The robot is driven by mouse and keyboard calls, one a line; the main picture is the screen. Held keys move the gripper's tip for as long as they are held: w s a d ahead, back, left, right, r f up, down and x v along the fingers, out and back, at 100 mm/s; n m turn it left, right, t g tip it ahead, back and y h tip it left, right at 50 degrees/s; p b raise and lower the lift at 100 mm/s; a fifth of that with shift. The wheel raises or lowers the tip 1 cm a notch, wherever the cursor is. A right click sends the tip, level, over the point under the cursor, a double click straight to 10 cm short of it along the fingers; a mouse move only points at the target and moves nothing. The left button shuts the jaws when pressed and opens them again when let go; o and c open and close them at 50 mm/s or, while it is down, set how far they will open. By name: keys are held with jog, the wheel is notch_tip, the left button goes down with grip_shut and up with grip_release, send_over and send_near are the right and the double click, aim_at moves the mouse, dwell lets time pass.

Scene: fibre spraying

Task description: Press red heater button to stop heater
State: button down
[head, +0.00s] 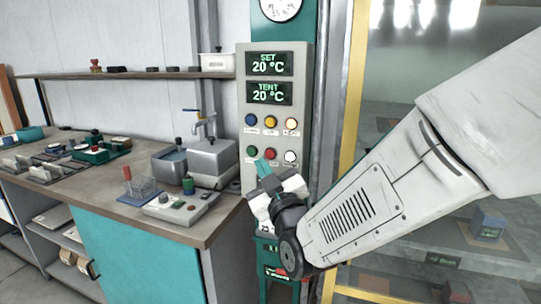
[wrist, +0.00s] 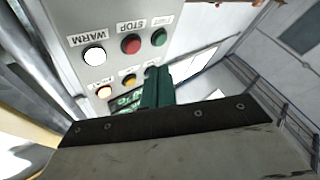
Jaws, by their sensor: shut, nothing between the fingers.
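The red button (head: 270,153), labelled STOP in the wrist view (wrist: 131,44), sits in the lower button row of a grey control panel (head: 243,107). A green button (head: 252,151) is to its left and a white button (head: 291,157), labelled WARM in the wrist view, to its right. My gripper (head: 264,166) is shut and empty, its teal fingers in front of the panel, just below the red button in the head view. In the wrist view the fingertips (wrist: 153,77) appear apart from the red button, which is unobstructed. Contact with the panel cannot be told.
The panel's upper row has blue (head: 250,120), yellow and orange buttons. Displays above read SET 20 °C and 20 °C. A bench (head: 110,205) with a metal basin and small devices stands left. A yellow-framed glass enclosure (head: 352,90) is behind my arm at right.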

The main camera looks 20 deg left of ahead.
jog(key=shift+w+d, duration=0.1)
jog(key=shift+w, duration=1.15)
jog(key=shift+w, duration=0.15)
dwell(1.0)
jog(key=shift+w, duration=0.3)
jog(key=shift+w, duration=0.4)
dwell(0.7)
jog(key=shift+s, duration=0.85)
jog(key=s, duration=0.5)
jog(key=shift+a, duration=0.2)
